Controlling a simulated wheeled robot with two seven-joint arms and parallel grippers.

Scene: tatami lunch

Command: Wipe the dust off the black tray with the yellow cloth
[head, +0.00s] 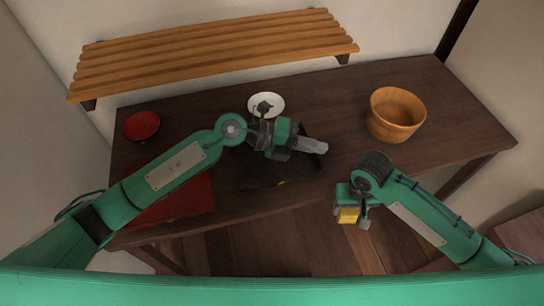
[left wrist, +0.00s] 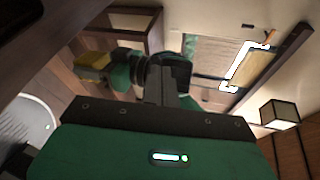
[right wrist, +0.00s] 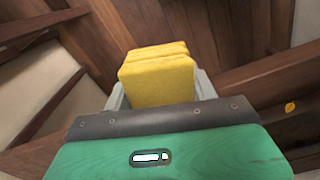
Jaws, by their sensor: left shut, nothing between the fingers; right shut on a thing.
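The black tray (head: 258,176) lies on the dark table, partly hidden under my left arm; I cannot make out dust on it. My left gripper (head: 318,147) is shut and empty, above the tray's right part, pointing right. In the left wrist view its shut fingers (left wrist: 175,85) show with nothing between them. My right gripper (head: 350,218) is shut on the yellow cloth (head: 348,215), in front of the table's front edge, over the floor. The folded cloth (right wrist: 158,78) fills the space between the fingers in the right wrist view. It also shows in the left wrist view (left wrist: 92,60).
A white plate (head: 266,100) lies behind the tray. A red bowl (head: 141,125) stands at the back left, and a red mat (head: 195,198) lies at the front left. A wooden bowl (head: 395,112) stands at the right. A slatted wall shelf (head: 215,50) hangs behind the table.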

